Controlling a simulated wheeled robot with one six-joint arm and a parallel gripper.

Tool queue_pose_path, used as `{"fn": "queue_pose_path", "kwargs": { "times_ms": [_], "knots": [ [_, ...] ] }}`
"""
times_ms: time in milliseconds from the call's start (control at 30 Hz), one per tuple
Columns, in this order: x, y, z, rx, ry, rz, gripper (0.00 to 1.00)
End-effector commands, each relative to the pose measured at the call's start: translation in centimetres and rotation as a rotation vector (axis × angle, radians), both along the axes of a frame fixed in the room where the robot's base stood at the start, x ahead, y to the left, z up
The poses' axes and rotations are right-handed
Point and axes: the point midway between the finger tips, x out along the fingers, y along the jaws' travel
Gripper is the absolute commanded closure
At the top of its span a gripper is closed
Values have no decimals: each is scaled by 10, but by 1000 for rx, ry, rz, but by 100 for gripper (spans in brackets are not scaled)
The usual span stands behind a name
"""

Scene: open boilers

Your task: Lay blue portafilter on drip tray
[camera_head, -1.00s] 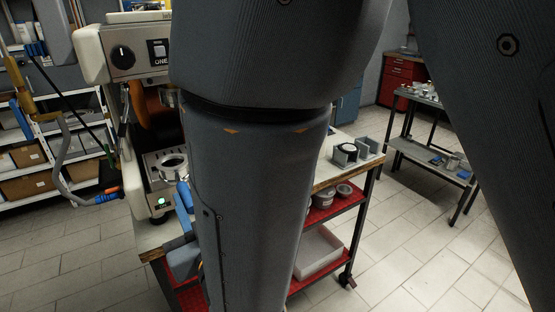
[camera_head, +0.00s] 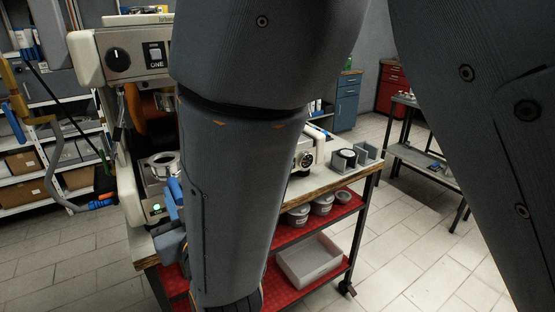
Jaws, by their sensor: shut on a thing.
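The blue portafilter (camera_head: 163,167) shows as a silver ring-shaped basket over the drip tray (camera_head: 148,188) of the coffee machine at left. Its blue handle points toward me and is partly hidden by my arm. My gripper (camera_head: 172,222) is at the handle, mostly hidden behind my forearm, and is shut on it. I cannot tell whether the portafilter rests on the tray or is held just above it.
The machine (camera_head: 127,55) stands on a wooden-edged cart (camera_head: 325,183) with red shelves. A grey holder (camera_head: 352,157) and a white machine part with a dial (camera_head: 304,158) are on the cart top. A white bin (camera_head: 308,260) sits below. Shelving (camera_head: 40,185) stands at left.

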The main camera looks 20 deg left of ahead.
Motion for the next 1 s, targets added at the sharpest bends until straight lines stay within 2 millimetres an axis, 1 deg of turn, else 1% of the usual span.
{"fn": "queue_pose_path", "kwargs": {
  "times_ms": [433, 1000],
  "knots": [
    [18, 21, -2, 4, -2, 0, 100],
    [40, 46, -12, 3, -1, 0, 100]
  ]
}}
